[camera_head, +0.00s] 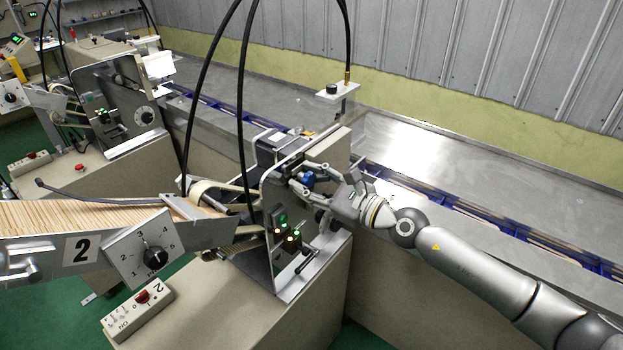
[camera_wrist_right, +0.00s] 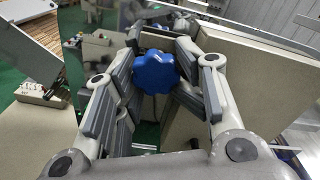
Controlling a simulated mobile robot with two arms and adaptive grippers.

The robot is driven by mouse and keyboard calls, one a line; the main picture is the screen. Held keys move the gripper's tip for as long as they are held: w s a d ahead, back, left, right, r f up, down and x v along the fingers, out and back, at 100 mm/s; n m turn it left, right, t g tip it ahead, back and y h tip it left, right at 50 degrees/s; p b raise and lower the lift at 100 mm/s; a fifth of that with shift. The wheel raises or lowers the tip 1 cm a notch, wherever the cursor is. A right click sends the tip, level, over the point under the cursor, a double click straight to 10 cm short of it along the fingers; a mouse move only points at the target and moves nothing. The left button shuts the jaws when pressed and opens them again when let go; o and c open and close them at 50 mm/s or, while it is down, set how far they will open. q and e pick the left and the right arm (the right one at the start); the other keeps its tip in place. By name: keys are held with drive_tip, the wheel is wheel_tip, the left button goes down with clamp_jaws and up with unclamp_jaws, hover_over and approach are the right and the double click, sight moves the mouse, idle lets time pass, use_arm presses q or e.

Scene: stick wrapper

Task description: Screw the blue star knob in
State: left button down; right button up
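The blue star knob (camera_head: 308,178) is on the upper part of the wrapper's metal side plate (camera_head: 270,215). In the right wrist view the knob (camera_wrist_right: 155,72) faces the camera between the fingers. My right gripper (camera_head: 312,180) reaches in from the right with its fingers on either side of the knob; it also shows in the right wrist view (camera_wrist_right: 158,85). The fingers are spread around the knob, and a gap shows beside it. Contact cannot be made out clearly. The knob's shaft is hidden behind it. My left gripper is not in view.
Lit switches (camera_head: 284,228) and a black-handled lever (camera_head: 308,260) sit below the knob. Black cables hang to the left. A dial box (camera_head: 145,250) and a stick-filled tray (camera_head: 85,217) stand at left. A conveyor with blue rails (camera_head: 480,215) runs behind my right arm.

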sight(295, 164)
wheel_tip(295, 164, up, 2)
drive_tip(key=shift+w+a, duration=0.1)
drive_tip(key=c, duration=0.7)
drive_tip(key=m+p, duration=0.2)
drive_tip(key=m, duration=0.1)
drive_tip(key=m+p, duration=0.2)
drive_tip(key=m, duration=0.2)
drive_tip(key=r+m+p, duration=0.1)
drive_tip(key=m+p, duration=0.1)
drive_tip(key=m, duration=0.1)
drive_tip(key=shift+a+m, duration=0.1)
drive_tip(key=shift+m, duration=0.2)
drive_tip(key=shift+c, duration=0.5)
drive_tip(key=m+p, duration=0.6)
drive_tip(key=m, duration=0.3)
drive_tip(key=shift+f+m, duration=0.1)
drive_tip(key=shift+m, duration=0.2)
drive_tip(key=shift+c, duration=0.2)
drive_tip(key=m, duration=0.2)
drive_tip(key=shift+f+m, duration=0.3)
drive_tip(key=shift+m, duration=0.1)
drive_tip(key=o, duration=0.8)
drive_tip(key=shift+s, duration=0.2)
drive_tip(key=shift+o, duration=0.2)
drive_tip(key=shift+f, duration=0.1)
drive_tip(key=shift+f, duration=0.2)
